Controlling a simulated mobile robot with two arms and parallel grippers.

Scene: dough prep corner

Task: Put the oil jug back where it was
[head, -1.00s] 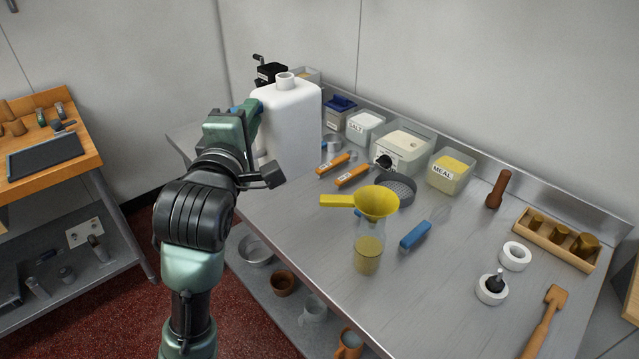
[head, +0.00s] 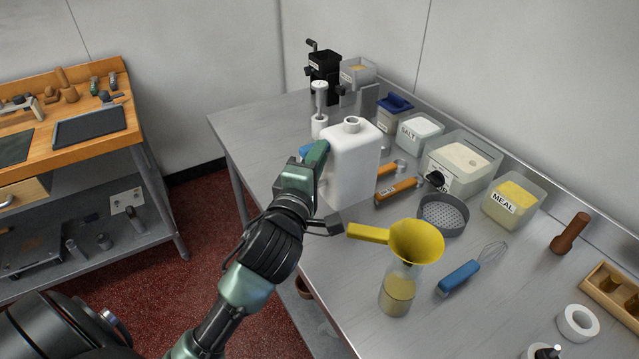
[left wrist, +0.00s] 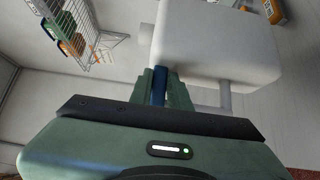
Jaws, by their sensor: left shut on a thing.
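The oil jug (head: 354,165) is a white, square-shouldered jug with a short open neck, upright at the left edge of the steel table in the head view. My left gripper (head: 316,158) is shut on its left side, at the handle side. In the left wrist view the jug (left wrist: 220,40) fills the top centre, with my left gripper's fingers (left wrist: 160,88) closed against it. I cannot tell whether its base touches the table. A clear bottle (head: 398,290) with yellow oil at the bottom stands in front, a yellow funnel (head: 418,241) in its mouth. My right gripper is not in view.
The steel table's (head: 262,122) back left is clear. Behind the jug stand a white-and-grey pump-like item (head: 320,110), a black grinder (head: 324,75) and a salt tub (head: 420,132). Orange-handled tools (head: 398,188) and a sieve (head: 443,214) lie to its right.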

